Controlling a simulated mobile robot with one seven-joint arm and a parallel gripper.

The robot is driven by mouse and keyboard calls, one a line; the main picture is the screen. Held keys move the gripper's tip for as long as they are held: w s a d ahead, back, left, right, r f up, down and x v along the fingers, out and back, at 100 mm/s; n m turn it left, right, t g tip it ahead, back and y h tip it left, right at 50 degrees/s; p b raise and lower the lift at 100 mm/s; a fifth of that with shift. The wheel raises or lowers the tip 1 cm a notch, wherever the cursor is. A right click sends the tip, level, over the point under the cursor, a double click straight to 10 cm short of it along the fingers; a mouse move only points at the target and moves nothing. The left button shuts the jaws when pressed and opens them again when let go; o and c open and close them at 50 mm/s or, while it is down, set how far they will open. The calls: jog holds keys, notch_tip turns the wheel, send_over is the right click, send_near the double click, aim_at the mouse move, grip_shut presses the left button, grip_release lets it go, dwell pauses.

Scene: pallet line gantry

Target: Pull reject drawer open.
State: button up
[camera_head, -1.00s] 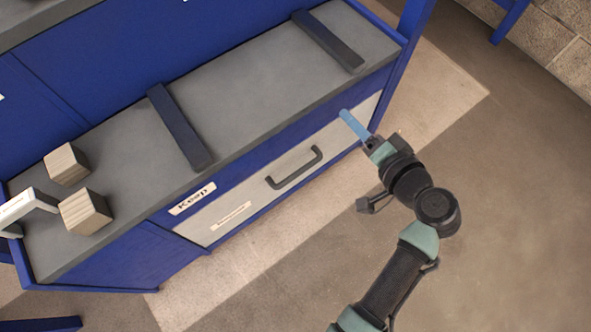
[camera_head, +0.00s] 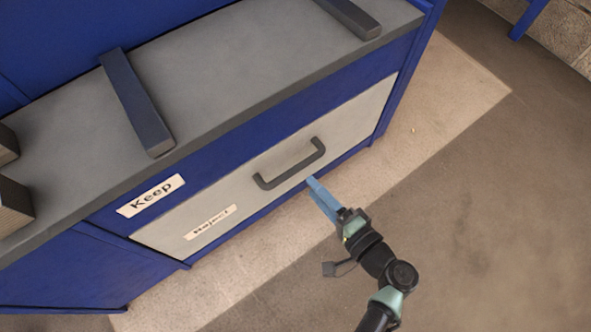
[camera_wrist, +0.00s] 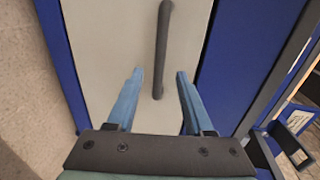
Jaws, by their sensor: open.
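The reject drawer (camera_head: 222,205) has a pale grey front labelled "Reject" and looks shut in the blue bench. Its dark bar handle (camera_head: 290,166) runs across the middle of the front. My gripper (camera_head: 311,181) is open and empty, just in front of the drawer, near the right end of the handle. In the wrist view the two blue fingers (camera_wrist: 158,74) point at the drawer front (camera_wrist: 112,35). The handle (camera_wrist: 162,50) shows upright between and beyond the fingertips, and its near end is about level with them. I cannot tell the exact gap.
A "Keep" label (camera_head: 151,195) sits on the blue strip above the drawer. The grey bench top (camera_head: 225,75) carries dark bars (camera_head: 137,103) and wooden blocks (camera_head: 14,205) at the left edge. The floor (camera_head: 470,220) in front of the drawer is clear.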

aim_at(296, 168)
jog(key=shift+b+x, duration=1.55)
jog(key=shift+x, duration=2.5)
jog(key=shift+c, duration=0.2)
grip_shut()
